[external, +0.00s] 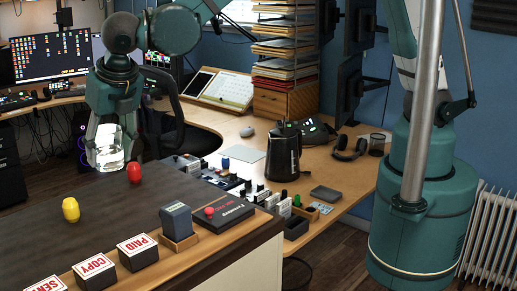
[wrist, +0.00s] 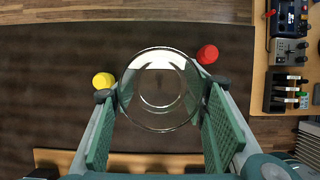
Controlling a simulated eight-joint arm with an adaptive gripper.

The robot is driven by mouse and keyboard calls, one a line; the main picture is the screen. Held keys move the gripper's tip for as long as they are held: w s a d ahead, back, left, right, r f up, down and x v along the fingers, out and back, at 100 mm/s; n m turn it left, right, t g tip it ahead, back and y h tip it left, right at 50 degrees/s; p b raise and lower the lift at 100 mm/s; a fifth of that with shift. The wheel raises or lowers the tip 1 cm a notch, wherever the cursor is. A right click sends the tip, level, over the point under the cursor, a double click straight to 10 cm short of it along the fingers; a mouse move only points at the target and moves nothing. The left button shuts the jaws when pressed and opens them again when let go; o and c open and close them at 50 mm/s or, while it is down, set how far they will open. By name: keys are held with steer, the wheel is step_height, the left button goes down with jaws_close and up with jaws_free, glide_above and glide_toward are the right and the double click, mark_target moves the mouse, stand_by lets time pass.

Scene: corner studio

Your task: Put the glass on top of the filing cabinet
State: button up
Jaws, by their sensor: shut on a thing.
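A clear glass (external: 106,158) is between the fingers of my gripper (external: 105,146), which is shut on it. In the wrist view the round glass (wrist: 160,100) fills the space between the fingertips of my gripper (wrist: 162,89), its open mouth toward the camera. The dark-topped cabinet (external: 130,210) in the foreground, with a pale side, appears to be the filing cabinet. Its dark top (wrist: 150,35) lies behind the glass in the wrist view. The glass appears raised above this top, near its far edge in the external view; the exact gap is unclear.
A yellow piece (external: 70,210) and a red piece (external: 134,172) stand on the dark top near the glass. Several stamps, including the COPY stamp (external: 94,270), line the front edge. A wooden desk (external: 345,200) with a black kettle (external: 283,152) stands behind. The top's middle is clear.

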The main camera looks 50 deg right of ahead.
steer(key=shift+f+b, duration=0.9)
steer(key=shift+f, duration=2)
steer(key=shift+f, duration=0.1)
steer(key=shift+f+b, duration=0.65)
steer(key=shift+f, duration=1.1)
steer(key=shift+f, duration=0.1)
steer(key=o, duration=1.1)
